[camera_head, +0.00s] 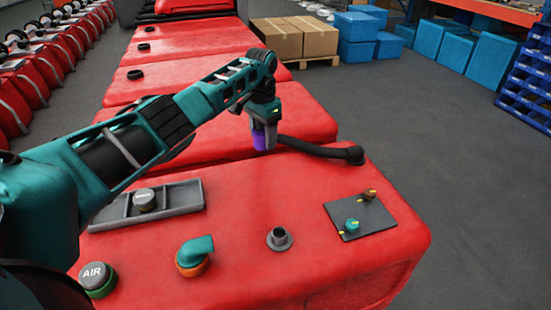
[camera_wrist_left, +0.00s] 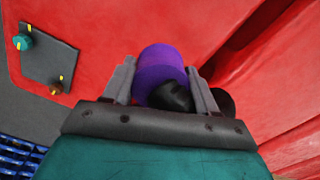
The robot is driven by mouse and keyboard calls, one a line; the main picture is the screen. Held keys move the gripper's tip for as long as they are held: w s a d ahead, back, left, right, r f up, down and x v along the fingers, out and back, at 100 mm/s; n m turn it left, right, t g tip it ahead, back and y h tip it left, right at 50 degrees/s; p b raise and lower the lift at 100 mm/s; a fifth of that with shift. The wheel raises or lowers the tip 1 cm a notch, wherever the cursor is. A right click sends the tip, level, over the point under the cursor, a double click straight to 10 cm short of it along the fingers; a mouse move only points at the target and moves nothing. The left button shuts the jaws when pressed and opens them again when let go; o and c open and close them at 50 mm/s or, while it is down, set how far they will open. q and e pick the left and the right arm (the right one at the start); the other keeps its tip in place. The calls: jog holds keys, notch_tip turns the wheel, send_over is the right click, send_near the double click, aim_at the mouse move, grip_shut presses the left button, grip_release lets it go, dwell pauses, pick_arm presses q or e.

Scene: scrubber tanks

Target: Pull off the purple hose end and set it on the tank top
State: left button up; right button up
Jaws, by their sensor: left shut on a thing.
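The purple hose end (camera_head: 259,139) is at the back edge of the near red tank top (camera_head: 240,215). My left gripper (camera_head: 264,121) is shut on it from above. In the left wrist view the purple hose end (camera_wrist_left: 160,58) sits between the two grey fingers. The black hose (camera_head: 315,149) runs right from it to a dark elbow (camera_head: 354,154) on the tank top. A bare grey port (camera_head: 280,239) stands open near the middle of the top. I cannot tell whether the hose end touches the tank. My right gripper is not in view.
A grey tray (camera_head: 174,207) with a round cap, an AIR cap (camera_head: 97,279), a teal elbow (camera_head: 196,249) on an orange ring and a dark plate (camera_head: 362,221) with two knobs sit on the tank top. Bare red surface lies between them. More red tanks stand behind.

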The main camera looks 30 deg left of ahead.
pick_arm(q)
jog(key=b, duration=0.2)
send_over(265, 182)
jog(key=shift+f, duration=2.4)
jog(key=shift+f+b, duration=1.4)
jog(key=shift+f, duration=0.65)
jog(key=shift+f+b, duration=0.35)
jog(key=shift+f, duration=0.5)
jog(key=shift+f+b, duration=0.65)
jog(key=shift+b, duration=0.1)
jog(key=shift+f+b, duration=0.4)
jog(key=shift+f, duration=0.5)
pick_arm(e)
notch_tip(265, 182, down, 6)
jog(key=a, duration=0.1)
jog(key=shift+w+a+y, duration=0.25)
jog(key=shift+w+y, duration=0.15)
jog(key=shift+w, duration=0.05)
